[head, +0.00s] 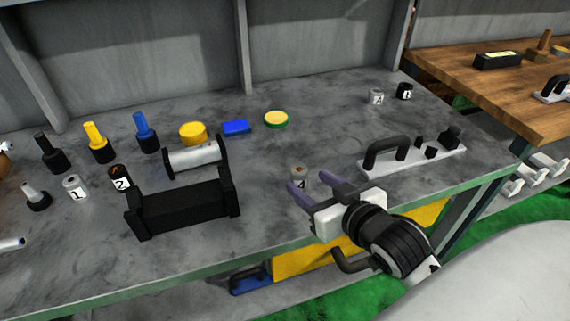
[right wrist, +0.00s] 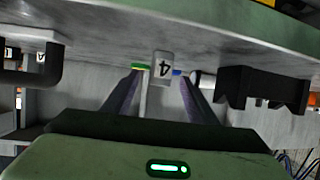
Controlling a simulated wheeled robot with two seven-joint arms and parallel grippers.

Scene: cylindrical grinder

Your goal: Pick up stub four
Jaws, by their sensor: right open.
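Stub four (head: 299,173), a small grey cylinder with a white label marked 4 and a brownish top, stands upright on the grey bench. My right gripper (head: 312,185) is open, low over the bench, with its purple fingers pointing at the stub. In the right wrist view, which is upside down, the stub (right wrist: 162,66) shows in the gap at the fingertips (right wrist: 160,78), one finger on each side, with no clear contact. The arm and fingers hide part of the stub's lower side in the head view. My left gripper is not in view.
A black V-shaped cradle (head: 182,210) stands left of the stub. A white plate with a black handle (head: 386,151) lies to the right. Other labelled stubs stand left (head: 75,188) and at the back right (head: 376,97). Bench around the stub is clear.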

